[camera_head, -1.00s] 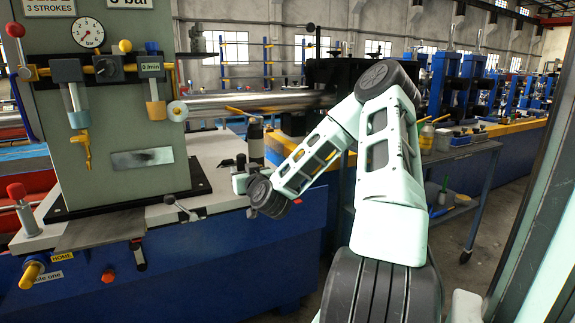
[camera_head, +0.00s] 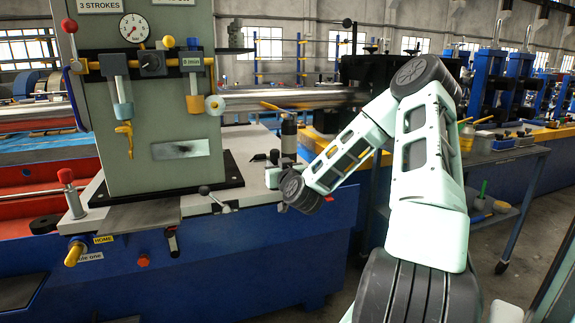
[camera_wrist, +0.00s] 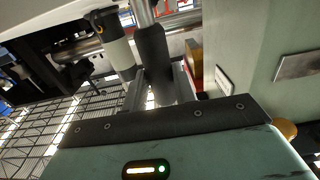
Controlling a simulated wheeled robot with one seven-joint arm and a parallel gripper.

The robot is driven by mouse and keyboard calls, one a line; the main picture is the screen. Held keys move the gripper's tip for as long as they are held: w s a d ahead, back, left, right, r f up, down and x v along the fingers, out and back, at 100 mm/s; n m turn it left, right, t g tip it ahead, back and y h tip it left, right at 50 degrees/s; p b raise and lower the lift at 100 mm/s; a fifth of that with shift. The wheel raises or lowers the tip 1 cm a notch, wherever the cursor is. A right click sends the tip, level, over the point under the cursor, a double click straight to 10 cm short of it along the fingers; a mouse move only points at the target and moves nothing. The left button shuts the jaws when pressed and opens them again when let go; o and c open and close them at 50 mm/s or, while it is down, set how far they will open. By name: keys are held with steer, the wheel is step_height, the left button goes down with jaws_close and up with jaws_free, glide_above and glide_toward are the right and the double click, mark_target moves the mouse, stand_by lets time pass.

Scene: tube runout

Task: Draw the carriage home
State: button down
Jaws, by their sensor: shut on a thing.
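A grey-green upright housing (camera_head: 160,115) stands on a dark base plate (camera_head: 210,197) at the left of the machine; I cannot tell whether it is the carriage. A yellow HOME label (camera_head: 103,239) is on the blue front below it. My gripper (camera_head: 272,176) is at the bed's right end, right of the base plate. In the wrist view my gripper (camera_wrist: 160,90) is shut around a dark cylindrical handle (camera_wrist: 153,55) on a metal rod. The fingertips are partly hidden by the handle and the gripper's body.
A black-and-white cylinder (camera_head: 289,137) stands close behind my gripper. A small lever (camera_head: 214,198) and a red-topped post (camera_head: 70,195) are on the bed. A long steel tube (camera_head: 260,101) runs behind. A side table (camera_head: 500,155) stands at the right.

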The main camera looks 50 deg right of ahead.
steer(key=shift+h, duration=0.3)
steer(key=shift+s+d+r+p, duration=0.1)
steer(key=shift+s+d, duration=0.45)
steer(key=shift+d, duration=0.35)
steer(key=shift+s+d+f+p, duration=0.15)
steer(key=shift+s+d, duration=0.35)
steer(key=shift+d, duration=0.35)
steer(key=shift+s+d+r+p, duration=0.15)
steer(key=shift+s+d, duration=0.4)
steer(key=shift+d, duration=0.35)
steer(key=shift+s+d, duration=0.45)
steer(key=shift+d, duration=0.3)
steer(key=shift+s+d, duration=0.45)
steer(key=shift+d, duration=0.25)
steer(key=shift+s+d+p, duration=0.15)
steer(key=shift+s+d, duration=0.4)
steer(key=shift+d, duration=0.35)
steer(key=shift+s+d+p, duration=0.1)
steer(key=shift+s+d, duration=0.45)
steer(key=shift+d, duration=0.3)
steer(key=shift+s+d+p, duration=0.15)
steer(key=shift+s+d, duration=0.4)
steer(key=shift+d, duration=0.35)
steer(key=c, duration=1)
jaws_free()
steer(key=shift+w+a, duration=0.1)
steer(key=shift+a, duration=0.05)
steer(key=shift+a, duration=0.1)
steer(key=shift+s+a, duration=0.2)
steer(key=v, duration=0.6)
